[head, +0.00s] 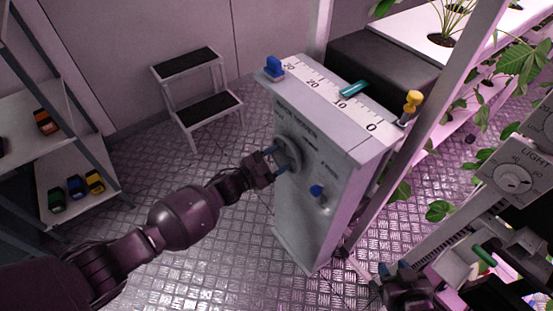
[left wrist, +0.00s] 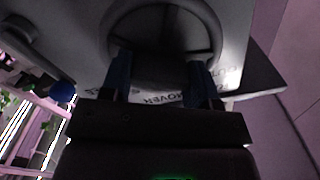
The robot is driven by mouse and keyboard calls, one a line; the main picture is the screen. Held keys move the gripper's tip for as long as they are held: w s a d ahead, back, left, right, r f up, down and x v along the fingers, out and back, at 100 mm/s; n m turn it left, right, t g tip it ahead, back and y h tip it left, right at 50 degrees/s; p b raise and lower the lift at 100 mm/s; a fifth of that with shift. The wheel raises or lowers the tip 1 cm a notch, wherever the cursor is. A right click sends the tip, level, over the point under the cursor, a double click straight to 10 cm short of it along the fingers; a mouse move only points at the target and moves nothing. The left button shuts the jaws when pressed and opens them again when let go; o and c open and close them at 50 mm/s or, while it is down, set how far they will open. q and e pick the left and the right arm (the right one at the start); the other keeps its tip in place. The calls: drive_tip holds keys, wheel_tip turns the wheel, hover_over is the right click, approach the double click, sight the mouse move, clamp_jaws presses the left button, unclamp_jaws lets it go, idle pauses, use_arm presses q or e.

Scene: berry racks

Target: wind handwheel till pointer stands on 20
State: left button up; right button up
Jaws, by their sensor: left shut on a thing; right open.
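The grey handwheel (head: 291,153) is on the side of a grey cabinet (head: 330,175). My left gripper (head: 272,161) is at the wheel, shut on it. In the left wrist view, the blue fingers (left wrist: 160,80) straddle a dark part at the near side of the round rim (left wrist: 110,30). The teal pointer (head: 354,89) lies by the white scale (head: 327,93) on the cabinet top, between the 10 and 20 marks and seemingly nearer 10. Its exact reading is too small to tell. My right gripper (head: 396,270) is open and empty at the lower right.
A blue knob (head: 317,191) sits below the wheel. A blue block (head: 274,68) and a yellow knob (head: 412,101) stand at the scale's ends. A step stool (head: 208,106) stands behind. A LIGHT dial (head: 513,178) is at right. Open metal floor lies left of the cabinet.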

idle(0.3)
use_arm(q)
drive_tip(key=o, duration=0.9)
drive_tip(key=p+v, duration=0.1)
drive_tip(key=v, duration=0.9)
drive_tip(key=shift+s+a, duration=0.2)
drive_tip(key=shift+a, duration=0.15)
